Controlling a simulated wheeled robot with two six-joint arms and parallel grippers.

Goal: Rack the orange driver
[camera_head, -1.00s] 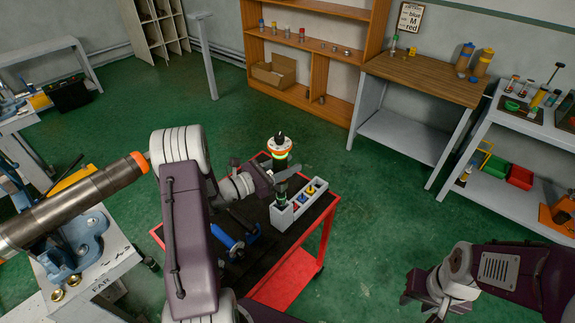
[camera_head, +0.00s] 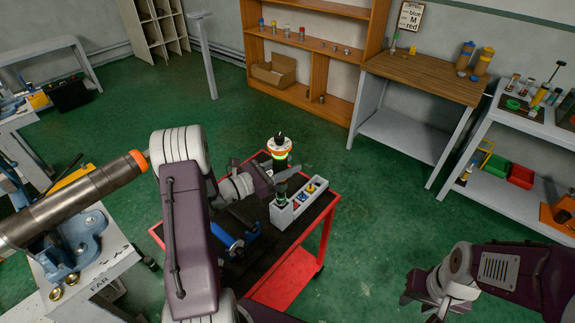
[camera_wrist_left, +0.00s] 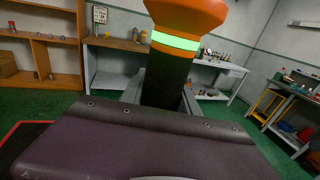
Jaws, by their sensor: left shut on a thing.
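The orange driver (camera_head: 279,146) stands upright, with an orange collar, a glowing green band and a dark body. My left gripper (camera_head: 281,176) is shut on its dark lower body, above the red cart. The driver also fills the middle of the left wrist view (camera_wrist_left: 178,45), between the fingers. A grey rack (camera_head: 299,207) with several slots sits on the cart, just below and right of the gripper. Its slots hold small coloured items. Whether the driver's lower end is inside the left slot cannot be told. My right gripper (camera_head: 428,300) is at the lower right, away from the cart.
The red cart (camera_head: 327,232) has a dark top with blue-handled tools (camera_head: 229,240) left of the rack. A pipe (camera_head: 75,200) in a blue vise (camera_head: 88,240) stands at the left. Green floor lies open right of the cart.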

